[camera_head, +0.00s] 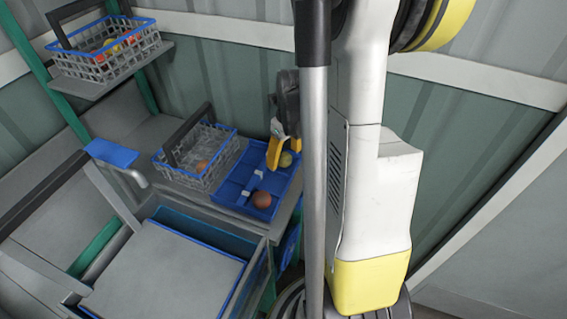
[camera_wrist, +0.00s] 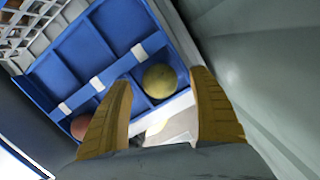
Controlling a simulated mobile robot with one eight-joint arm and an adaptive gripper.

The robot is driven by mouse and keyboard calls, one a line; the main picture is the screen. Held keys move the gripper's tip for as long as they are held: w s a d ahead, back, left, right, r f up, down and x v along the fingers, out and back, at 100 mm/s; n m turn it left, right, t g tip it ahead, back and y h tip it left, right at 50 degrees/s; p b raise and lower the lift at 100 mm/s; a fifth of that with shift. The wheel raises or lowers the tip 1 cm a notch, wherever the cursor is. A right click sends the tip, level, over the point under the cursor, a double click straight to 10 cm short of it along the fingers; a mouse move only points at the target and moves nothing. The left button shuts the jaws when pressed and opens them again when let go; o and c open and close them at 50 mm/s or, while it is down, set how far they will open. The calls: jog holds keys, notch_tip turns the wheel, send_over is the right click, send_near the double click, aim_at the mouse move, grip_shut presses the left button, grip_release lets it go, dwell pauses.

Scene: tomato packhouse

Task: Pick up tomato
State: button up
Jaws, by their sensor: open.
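A yellow-green tomato (camera_wrist: 160,81) sits in a compartment of the blue divided tray, between my open fingertips in the wrist view and a little beyond them. It also shows in the head view (camera_head: 286,160), beside the yellow fingers. A reddish tomato (camera_head: 262,200) lies in another compartment of the blue tray (camera_head: 232,190). In the wrist view the red tomato (camera_wrist: 82,126) is left of my left finger, partly hidden by it. My gripper (camera_wrist: 162,88) is open and empty, over the tray's edge. I cannot tell whether a finger touches the yellow-green tomato.
A wire basket (camera_head: 217,166) with a blue rim and a reddish tomato inside stands left of the tray. Another basket (camera_head: 100,68) with several tomatoes is on the upper shelf. The corrugated wall (camera_head: 220,85) is close behind. Several tray compartments are empty.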

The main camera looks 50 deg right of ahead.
jog(key=shift+f, duration=0.75)
jog(key=shift+r, duration=0.1)
jog(key=c, duration=0.9)
jog(key=shift+c, duration=0.2)
